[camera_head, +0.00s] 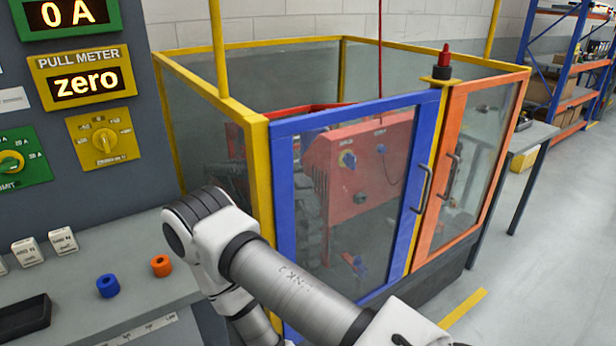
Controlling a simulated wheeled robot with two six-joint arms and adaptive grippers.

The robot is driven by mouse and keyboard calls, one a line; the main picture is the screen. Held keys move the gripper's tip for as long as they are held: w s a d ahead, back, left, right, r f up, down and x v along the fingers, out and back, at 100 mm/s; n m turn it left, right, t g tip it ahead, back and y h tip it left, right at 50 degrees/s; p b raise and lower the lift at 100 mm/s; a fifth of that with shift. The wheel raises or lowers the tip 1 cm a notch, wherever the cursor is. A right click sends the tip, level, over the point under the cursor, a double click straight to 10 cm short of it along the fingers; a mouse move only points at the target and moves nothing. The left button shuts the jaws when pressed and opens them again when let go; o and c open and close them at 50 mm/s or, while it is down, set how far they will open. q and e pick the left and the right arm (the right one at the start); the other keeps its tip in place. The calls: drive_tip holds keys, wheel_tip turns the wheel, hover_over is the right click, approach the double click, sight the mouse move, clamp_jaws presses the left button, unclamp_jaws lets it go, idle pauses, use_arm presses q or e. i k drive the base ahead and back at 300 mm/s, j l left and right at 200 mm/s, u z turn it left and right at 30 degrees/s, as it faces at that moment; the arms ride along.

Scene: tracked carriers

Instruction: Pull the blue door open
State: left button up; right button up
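The blue door (285,215) is a blue frame around a clear pane, on the front of a yellow-framed enclosure. It looks shut, with its right edge against the centre post beside the orange door. Its grey bar handle (422,189) is upright on the right side of the frame, and nothing touches it. A white and grey arm of mine crosses the lower middle and hides the door's lower left part. Neither of my grippers is in view.
The orange door (434,222) with its own handle stands right of the blue one. A grey table (538,138) is behind it at right. The right floor is clear.

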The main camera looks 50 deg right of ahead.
sight(426, 103)
drive_tip(key=z, duration=1.95)
